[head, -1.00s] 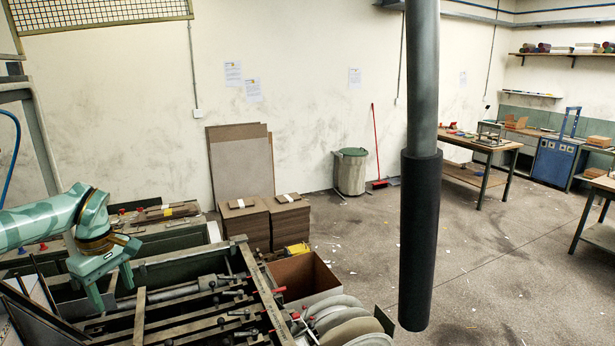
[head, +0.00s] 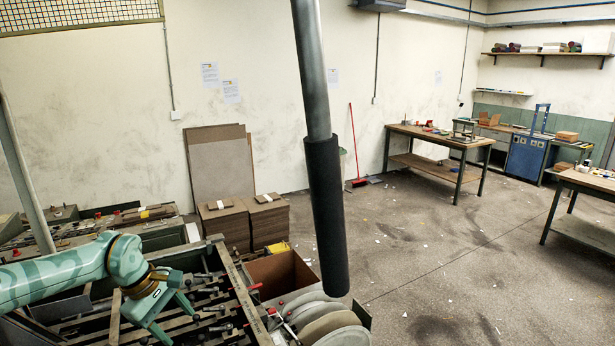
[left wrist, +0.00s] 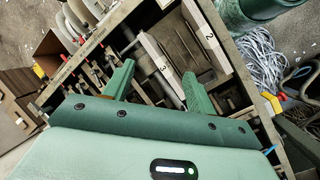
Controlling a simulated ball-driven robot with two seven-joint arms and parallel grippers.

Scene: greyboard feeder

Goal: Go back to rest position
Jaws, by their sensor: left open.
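My left gripper (head: 172,318) is at the lower left of the head view, above the feeder machine (head: 240,300) with its dark bars and red-tipped levers. Its two green fingers are apart with nothing between them. In the left wrist view the open fingers (left wrist: 158,85) hang over the feeder's frame (left wrist: 105,32), near white plates marked with numbers (left wrist: 207,35). My right gripper is in neither view.
Stacks of brown board (head: 240,222) stand behind the feeder, with a large sheet leaning on the wall. A grey pole with a black sleeve (head: 325,215) hangs in front of the camera. Workbenches (head: 440,145) stand at the right. The floor between is open.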

